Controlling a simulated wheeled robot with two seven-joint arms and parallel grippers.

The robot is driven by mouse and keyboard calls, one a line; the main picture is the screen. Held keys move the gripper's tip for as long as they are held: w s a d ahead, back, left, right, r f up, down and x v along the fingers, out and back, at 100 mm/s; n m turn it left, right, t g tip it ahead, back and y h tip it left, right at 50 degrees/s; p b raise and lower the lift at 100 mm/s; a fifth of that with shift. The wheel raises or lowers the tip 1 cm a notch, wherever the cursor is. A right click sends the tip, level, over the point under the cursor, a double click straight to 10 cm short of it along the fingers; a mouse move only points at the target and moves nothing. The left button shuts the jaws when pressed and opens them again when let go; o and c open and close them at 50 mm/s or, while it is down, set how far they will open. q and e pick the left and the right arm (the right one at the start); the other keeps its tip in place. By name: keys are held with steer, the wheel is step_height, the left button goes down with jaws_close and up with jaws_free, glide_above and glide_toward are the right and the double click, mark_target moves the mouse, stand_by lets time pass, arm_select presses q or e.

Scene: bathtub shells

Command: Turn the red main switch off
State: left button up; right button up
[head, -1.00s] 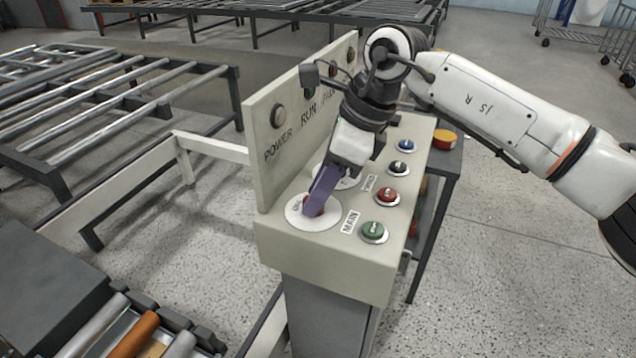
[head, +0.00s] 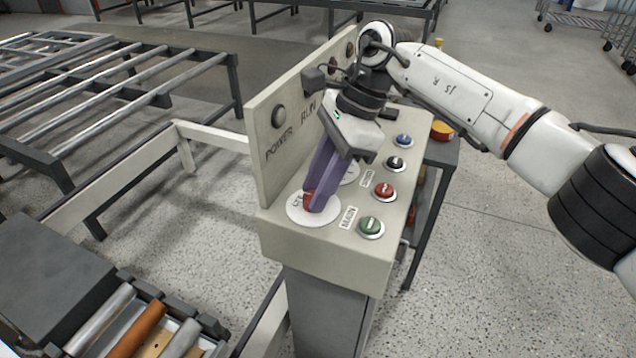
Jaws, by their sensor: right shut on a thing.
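The red main switch (head: 309,197) sits on a round white plate (head: 300,212) on the sloped top of the beige control panel (head: 335,250), beside the MAIN label (head: 348,217). My right gripper (head: 318,199) comes down from above with its purple fingers shut on the red switch. The fingers hide much of the switch, so its exact angle is hard to tell. My left gripper is not in view.
Green (head: 371,227), red (head: 384,190), black (head: 396,163) and blue (head: 403,141) buttons line the panel's right side. An upright board with lamps (head: 278,116) stands behind the switch. Roller conveyors (head: 140,85) lie to the left.

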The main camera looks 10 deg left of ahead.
steer(key=o, duration=1.1)
steer(key=shift+c, duration=0.2)
steer(key=v, duration=1)
steer(key=shift+r, duration=0.2)
